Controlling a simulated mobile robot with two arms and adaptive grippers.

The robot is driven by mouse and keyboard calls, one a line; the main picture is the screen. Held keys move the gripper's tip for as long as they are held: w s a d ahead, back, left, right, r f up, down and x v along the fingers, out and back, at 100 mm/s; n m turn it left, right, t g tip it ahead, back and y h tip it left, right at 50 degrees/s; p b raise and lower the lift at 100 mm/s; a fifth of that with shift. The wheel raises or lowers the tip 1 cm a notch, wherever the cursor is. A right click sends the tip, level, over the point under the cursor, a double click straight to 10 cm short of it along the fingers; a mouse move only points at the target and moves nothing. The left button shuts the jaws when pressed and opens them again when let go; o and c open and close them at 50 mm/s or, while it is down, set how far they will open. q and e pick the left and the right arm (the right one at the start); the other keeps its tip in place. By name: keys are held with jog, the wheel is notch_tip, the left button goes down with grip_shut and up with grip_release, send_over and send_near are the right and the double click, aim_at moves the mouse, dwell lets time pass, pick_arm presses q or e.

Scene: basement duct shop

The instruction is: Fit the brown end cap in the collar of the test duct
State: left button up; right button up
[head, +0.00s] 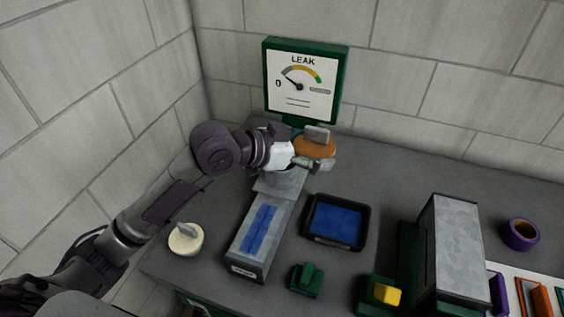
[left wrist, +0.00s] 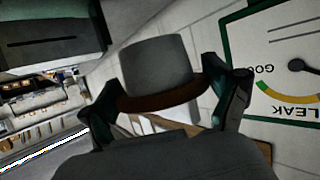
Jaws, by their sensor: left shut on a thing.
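The brown end cap (head: 313,149), a round orange-brown disc with a grey tab on top, is held in my left gripper (head: 312,162) beyond the far end of the test duct. In the left wrist view the cap (left wrist: 165,100) shows its brown edge and grey tab between the two dark fingers (left wrist: 168,108). The test duct (head: 248,262) is a grey box section with blue strips, lying on the bench. Its flared grey far part (head: 280,184) lies just below my gripper. The collar's opening is hidden or not distinguishable. My right gripper is not in view.
A leak gauge (head: 301,85) stands behind at the wall, needle near 0. A cream cap with a grey tab (head: 185,240) lies left of the duct. Right of it are a blue-lined black tray (head: 338,238), a green block (head: 307,280) and a tall grey metal box (head: 455,250).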

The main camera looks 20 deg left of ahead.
pick_arm(q)
jog(key=w+a+f, duration=0.1)
jog(key=a+f, duration=0.1)
jog(key=w+a+f+p, duration=0.1)
jog(key=w+a, duration=0.1)
jog(key=a, duration=0.1)
jog(key=w+a+f, duration=0.2)
jog(key=a, duration=0.1)
jog(key=shift+w+a+f, duration=0.1)
jog(key=shift+a+f, duration=0.05)
jog(key=shift+f, duration=0.2)
jog(key=shift+w+a+f+p, duration=0.1)
jog(key=shift+f+p, duration=0.1)
jog(key=shift+p, duration=0.15)
notch_tip(320, 180, down, 3)
jog(key=shift+f+p, duration=0.1)
jog(key=shift+p, duration=0.5)
jog(key=shift+f, duration=0.25)
jog(key=shift+f, duration=0.1)
jog(key=shift+f+b, duration=0.3)
jog(key=shift+b, duration=0.2)
jog(key=o, duration=0.9)
jog(key=shift+o, duration=0.2)
